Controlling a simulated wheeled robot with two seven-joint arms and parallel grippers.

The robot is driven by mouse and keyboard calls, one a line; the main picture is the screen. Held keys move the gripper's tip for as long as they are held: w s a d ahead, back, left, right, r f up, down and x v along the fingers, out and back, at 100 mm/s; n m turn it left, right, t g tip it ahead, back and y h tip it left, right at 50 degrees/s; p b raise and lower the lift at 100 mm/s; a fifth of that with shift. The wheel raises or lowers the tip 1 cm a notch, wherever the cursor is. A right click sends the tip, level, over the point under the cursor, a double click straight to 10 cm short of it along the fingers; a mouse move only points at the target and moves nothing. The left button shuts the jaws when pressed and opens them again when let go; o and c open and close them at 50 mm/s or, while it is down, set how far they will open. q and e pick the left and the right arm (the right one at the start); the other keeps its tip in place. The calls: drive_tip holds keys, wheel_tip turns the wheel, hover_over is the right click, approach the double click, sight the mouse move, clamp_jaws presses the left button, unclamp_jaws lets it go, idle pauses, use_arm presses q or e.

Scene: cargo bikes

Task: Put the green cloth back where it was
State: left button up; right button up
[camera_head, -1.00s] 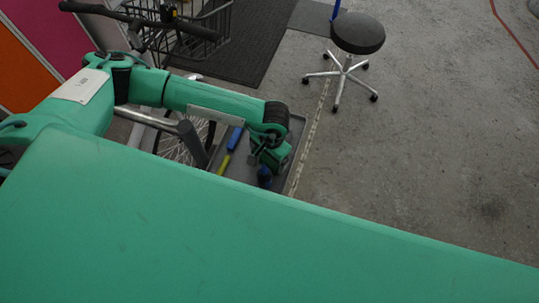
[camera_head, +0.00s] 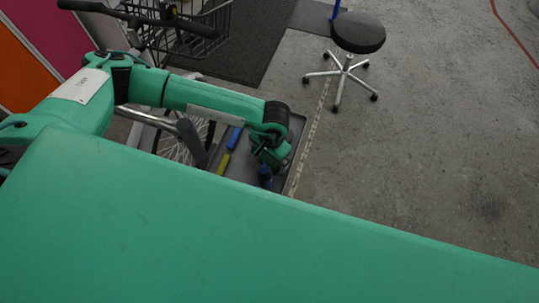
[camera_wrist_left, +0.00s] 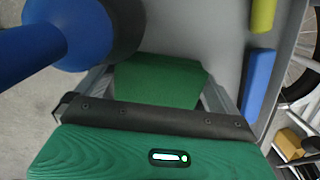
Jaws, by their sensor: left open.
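A green piece that looks like the cloth (camera_wrist_left: 160,82) lies ahead of my left gripper in the left wrist view, between its two dark fingers (camera_wrist_left: 170,72). My left gripper (camera_head: 268,163) is open and hangs over the grey tray (camera_head: 296,128) in the head view. The tray also shows in the left wrist view (camera_wrist_left: 225,42). I cannot tell whether the fingers touch the cloth. In the head view the cloth is not distinguishable behind the green gripper. My right gripper is not in view.
A blue object with a round base (camera_wrist_left: 85,30) stands close beside the left finger. A yellow piece (camera_head: 223,164) and a blue piece (camera_head: 235,138) lie along the tray's side. A bicycle wheel (camera_wrist_left: 300,70) is beside the tray. A black stool (camera_head: 358,33) stands on open floor.

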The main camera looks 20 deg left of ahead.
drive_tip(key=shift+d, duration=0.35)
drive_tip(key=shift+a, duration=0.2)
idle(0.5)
